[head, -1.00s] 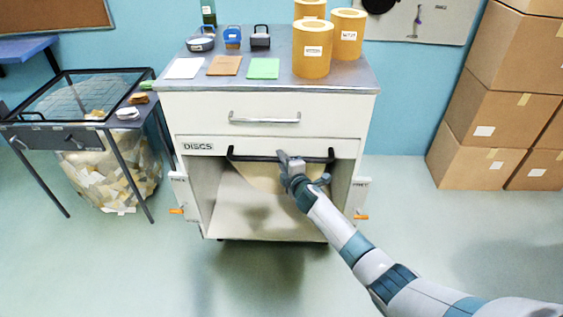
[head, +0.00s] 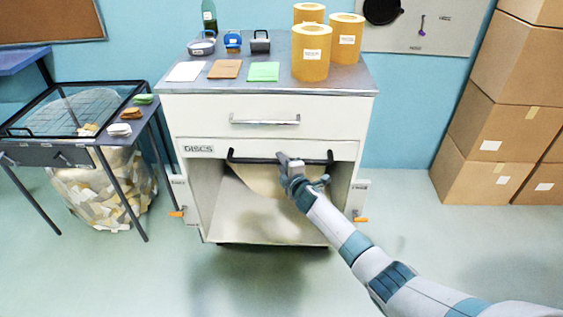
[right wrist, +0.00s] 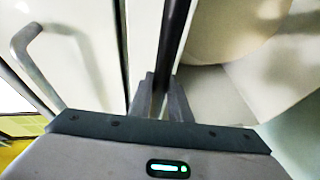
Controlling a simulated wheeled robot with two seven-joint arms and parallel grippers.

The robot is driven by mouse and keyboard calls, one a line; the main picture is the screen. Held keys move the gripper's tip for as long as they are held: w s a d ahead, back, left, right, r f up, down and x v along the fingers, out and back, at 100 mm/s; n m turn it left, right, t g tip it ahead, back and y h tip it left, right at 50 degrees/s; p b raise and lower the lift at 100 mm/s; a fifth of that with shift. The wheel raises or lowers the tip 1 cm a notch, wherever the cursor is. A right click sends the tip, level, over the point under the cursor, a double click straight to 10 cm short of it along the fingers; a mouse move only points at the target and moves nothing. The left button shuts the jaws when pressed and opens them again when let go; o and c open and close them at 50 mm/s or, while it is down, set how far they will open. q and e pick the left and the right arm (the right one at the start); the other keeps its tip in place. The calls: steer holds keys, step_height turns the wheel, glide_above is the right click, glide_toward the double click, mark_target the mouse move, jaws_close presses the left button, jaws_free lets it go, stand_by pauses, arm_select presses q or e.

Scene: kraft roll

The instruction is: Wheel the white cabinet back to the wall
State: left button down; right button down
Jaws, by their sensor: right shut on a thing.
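The white cabinet (head: 200,112) stands in the middle of the head view, its front facing me. It has a drawer with a silver handle (head: 264,120), a "DISCS" label, and an open lower bay. A black bar (head: 248,159) runs across its front above the bay. My right gripper (head: 284,160) is shut on this bar; the right wrist view shows the bar (right wrist: 175,35) between the fingers (right wrist: 160,90). The blue wall (head: 400,130) is behind the cabinet; the gap between them is hidden. The cabinet's wheels are not clear. My left gripper is out of view.
Yellow rolls (head: 311,55), a green bottle (head: 209,17) and small items stand on the cabinet top. A dark-framed table (head: 140,115) with a filled bag (head: 105,190) is close on the left. Cardboard boxes (head: 480,175) are stacked right. Floor lies clear between cabinet and boxes.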

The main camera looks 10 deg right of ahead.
steer(key=c, duration=1.6)
jaws_free()
steer(key=shift+w+d+r, duration=0.15)
steer(key=shift+w, duration=0.05)
steer(key=shift+c, duration=0.2)
steer(key=shift+w, duration=0.1)
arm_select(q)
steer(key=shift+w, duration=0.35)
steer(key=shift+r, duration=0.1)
arm_select(e)
steer(key=shift+s, duration=0.25)
steer(key=shift+s, duration=0.45)
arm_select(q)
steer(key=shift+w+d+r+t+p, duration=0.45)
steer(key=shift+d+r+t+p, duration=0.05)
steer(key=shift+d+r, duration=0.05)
arm_select(e)
steer(key=v, duration=1.6)
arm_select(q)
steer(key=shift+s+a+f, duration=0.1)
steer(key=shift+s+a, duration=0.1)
